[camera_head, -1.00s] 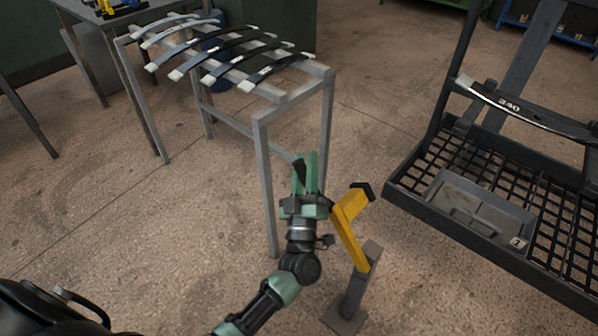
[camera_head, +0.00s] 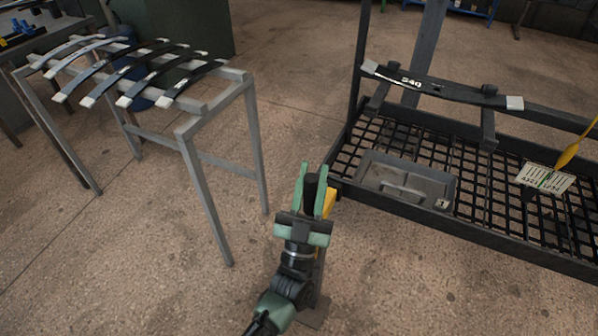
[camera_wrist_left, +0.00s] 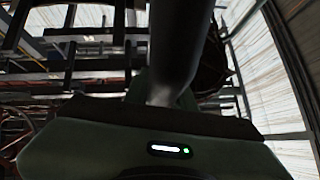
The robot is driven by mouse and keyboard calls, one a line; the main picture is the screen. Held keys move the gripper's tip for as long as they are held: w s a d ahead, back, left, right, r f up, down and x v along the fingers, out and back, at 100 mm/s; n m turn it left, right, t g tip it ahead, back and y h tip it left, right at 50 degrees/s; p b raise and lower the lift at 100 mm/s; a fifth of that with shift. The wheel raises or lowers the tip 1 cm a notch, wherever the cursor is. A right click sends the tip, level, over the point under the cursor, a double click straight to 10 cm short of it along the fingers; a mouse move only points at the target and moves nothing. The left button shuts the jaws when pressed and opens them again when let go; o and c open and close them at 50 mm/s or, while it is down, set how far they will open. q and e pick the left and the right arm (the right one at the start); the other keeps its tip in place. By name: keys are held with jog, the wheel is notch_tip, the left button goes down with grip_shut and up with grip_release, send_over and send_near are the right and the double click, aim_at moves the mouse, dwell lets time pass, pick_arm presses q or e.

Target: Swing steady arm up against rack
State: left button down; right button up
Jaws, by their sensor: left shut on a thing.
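The steady arm (camera_head: 329,203) is a yellow bar on a short grey floor post (camera_head: 318,300), mostly hidden behind my left gripper. Its black end grip (camera_head: 311,188) stands between the fingers of my left gripper (camera_head: 312,178), which is shut on it. The dark rack (camera_head: 345,165), with a mesh floor, stands just beyond and to the right. In the left wrist view a dark, blurred cylinder (camera_wrist_left: 175,60) rises from the gripper. My right gripper is out of view.
A black leaf spring marked 340 (camera_head: 440,90) lies across the rack's supports. A grey tray (camera_head: 405,185) and a white tag (camera_head: 545,178) are on the mesh. A grey stand (camera_head: 190,130) with several leaf springs is at left. Bare floor lies between.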

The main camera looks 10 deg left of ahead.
aim_at(312, 201)
pick_arm(q)
jog(key=shift+s+d+f, duration=0.1)
jog(key=shift+d+f, duration=0.05)
jog(key=shift+d, duration=0.1)
jog(key=c, duration=1.5)
grip_release()
jog(key=o, duration=0.3)
jog(key=shift+d+m, duration=0.1)
jog(key=shift+m, duration=0.2)
jog(key=shift+o, duration=0.2)
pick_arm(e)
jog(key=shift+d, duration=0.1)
pick_arm(q)
jog(key=b+v, duration=0.1)
jog(key=v, duration=0.5)
jog(key=shift+s+f, duration=0.15)
jog(key=shift+f, duration=0.05)
jog(key=shift+s+f, duration=0.45)
jog(key=shift+s, duration=0.05)
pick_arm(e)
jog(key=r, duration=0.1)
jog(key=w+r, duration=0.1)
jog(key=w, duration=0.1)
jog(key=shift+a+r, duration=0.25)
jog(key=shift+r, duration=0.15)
